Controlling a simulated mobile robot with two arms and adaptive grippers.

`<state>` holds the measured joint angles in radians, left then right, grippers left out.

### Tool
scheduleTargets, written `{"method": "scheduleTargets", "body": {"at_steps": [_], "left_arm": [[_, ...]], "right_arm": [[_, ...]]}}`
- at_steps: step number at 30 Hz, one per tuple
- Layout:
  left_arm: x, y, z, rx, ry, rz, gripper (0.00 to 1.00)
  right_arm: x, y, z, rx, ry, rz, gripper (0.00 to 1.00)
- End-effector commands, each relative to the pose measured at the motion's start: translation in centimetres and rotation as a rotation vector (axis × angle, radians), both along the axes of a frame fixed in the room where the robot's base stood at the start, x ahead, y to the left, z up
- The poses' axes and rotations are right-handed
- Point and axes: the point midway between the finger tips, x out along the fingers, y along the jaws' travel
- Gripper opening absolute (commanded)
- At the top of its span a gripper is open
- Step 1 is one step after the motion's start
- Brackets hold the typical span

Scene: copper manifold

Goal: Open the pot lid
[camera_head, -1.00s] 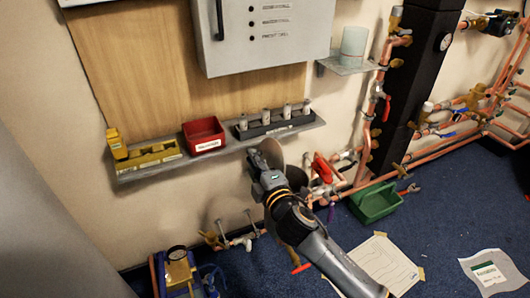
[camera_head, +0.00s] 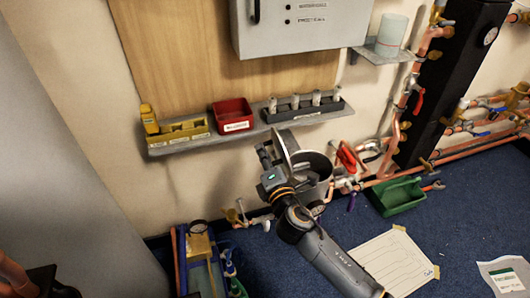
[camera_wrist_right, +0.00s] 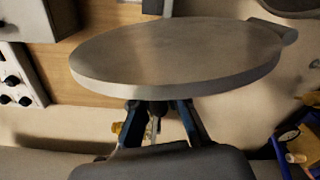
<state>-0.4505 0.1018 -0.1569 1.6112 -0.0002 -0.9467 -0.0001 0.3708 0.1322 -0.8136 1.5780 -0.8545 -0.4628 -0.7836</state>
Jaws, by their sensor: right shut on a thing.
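The pot (camera_head: 318,172) is a grey metal cylinder below the wall shelf, partly hidden behind my right gripper. Its open rim and some of its inside show. The round grey lid (camera_head: 289,147) stands steeply tilted at the pot's left side. My right gripper (camera_head: 268,160) is shut on the lid. I cannot tell whether the lid's edge touches the pot. In the right wrist view the lid (camera_wrist_right: 175,55) is a broad disc across the fingers (camera_wrist_right: 155,108), which hide its grasped part. No left gripper fingers show.
Above is a wall shelf (camera_head: 190,142) with a yellow holder (camera_head: 185,130), a red bin (camera_head: 233,114) and a black rack (camera_head: 305,108). Copper pipes (camera_head: 400,120) and a green bin (camera_head: 399,196) are to the right. Paper (camera_head: 392,262) lies on the blue floor.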

Motion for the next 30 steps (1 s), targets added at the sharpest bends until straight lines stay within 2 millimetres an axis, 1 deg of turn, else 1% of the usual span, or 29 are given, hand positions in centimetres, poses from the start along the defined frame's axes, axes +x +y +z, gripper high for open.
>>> {"method": "scheduleTargets", "body": {"at_steps": [9, 10, 13, 20, 23, 26, 29, 30], "left_arm": [[0.0, 0.0, 0.0, 0.000, 0.000, 0.000, 0.40], [0.0, 0.0, 0.0, 0.000, 0.000, 0.000, 0.40], [0.0, 0.0, 0.0, 0.000, 0.000, 0.000, 0.40], [0.0, 0.0, 0.0, 0.000, -0.001, 0.000, 0.40], [0.4, -0.2, 0.2, -0.004, -0.010, -0.001, 0.40], [0.4, -0.2, 0.2, -0.004, -0.008, -0.001, 0.40], [0.3, -0.1, 0.1, -0.002, -0.007, 0.000, 0.40], [0.2, -0.1, 0.1, -0.002, -0.006, 0.000, 0.40]], "right_arm": [[0.1, 0.0, 0.1, 0.000, -0.002, -0.001, 0.00], [0.1, 0.0, 0.1, 0.000, -0.002, -0.001, 0.14], [0.1, 0.0, 0.1, 0.000, -0.002, -0.001, 0.34], [0.0, 0.0, 0.1, 0.000, -0.002, -0.001, 0.35], [-0.1, -0.1, 0.0, 0.000, 0.000, -0.001, 0.35], [-0.8, -0.4, 0.0, -0.001, -0.001, -0.001, 0.35], [-2.4, -1.0, 0.0, 0.000, 0.000, 0.000, 0.35], [-3.1, -1.3, 0.0, 0.000, 0.000, 0.001, 0.35]]}}
